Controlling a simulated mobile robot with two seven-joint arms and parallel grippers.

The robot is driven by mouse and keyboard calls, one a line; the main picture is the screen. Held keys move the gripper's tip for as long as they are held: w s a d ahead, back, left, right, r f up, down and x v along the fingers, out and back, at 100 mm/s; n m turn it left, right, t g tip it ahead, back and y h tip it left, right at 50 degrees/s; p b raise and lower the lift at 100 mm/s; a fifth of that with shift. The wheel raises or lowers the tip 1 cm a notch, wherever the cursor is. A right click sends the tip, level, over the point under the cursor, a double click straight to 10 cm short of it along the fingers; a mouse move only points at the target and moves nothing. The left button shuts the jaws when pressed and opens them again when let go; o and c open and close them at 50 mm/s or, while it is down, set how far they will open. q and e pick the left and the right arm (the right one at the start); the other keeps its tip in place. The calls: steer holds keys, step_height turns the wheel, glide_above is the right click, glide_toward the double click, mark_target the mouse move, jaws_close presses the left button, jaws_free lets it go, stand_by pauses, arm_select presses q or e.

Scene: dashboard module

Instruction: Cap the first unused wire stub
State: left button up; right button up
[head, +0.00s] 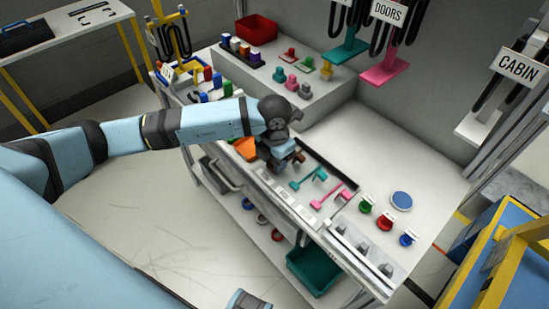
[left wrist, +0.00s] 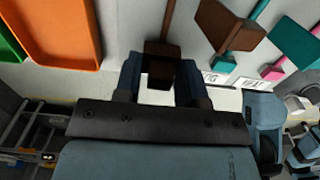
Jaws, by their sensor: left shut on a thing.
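My left gripper (head: 283,160) is over the front part of the workbench. In the left wrist view its two fingers (left wrist: 160,85) are shut on a brown block-ended piece (left wrist: 160,50), with a thin stem running up out of view. Another brown block (left wrist: 225,25) is just right of it, then a teal piece (left wrist: 295,40) and a pink one (left wrist: 270,72). In the head view the teal piece (head: 310,179) and pink piece (head: 328,197) lie in a row right of the gripper. I cannot tell which parts are wire stubs or caps.
An orange tray (head: 245,148) is left of the gripper. Red, green and blue knob-like parts (head: 385,222) and a blue disc (head: 402,200) lie to the right. A raised shelf (head: 310,110) with small coloured parts stands behind. The bench middle (head: 365,150) is clear.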

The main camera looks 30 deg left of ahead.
arm_select(q)
steer(key=shift+f, duration=0.15)
arm_select(e)
steer(key=shift+f, duration=0.15)
arm_select(q)
steer(key=o, duration=1.1)
step_height(320, 180, up, 5)
steer(key=shift+w+f, duration=0.1)
steer(key=shift+f, duration=0.05)
step_height(320, 180, up, 9)
arm_select(e)
steer(key=shift+w+a+r, duration=0.1)
steer(key=shift+r, duration=0.55)
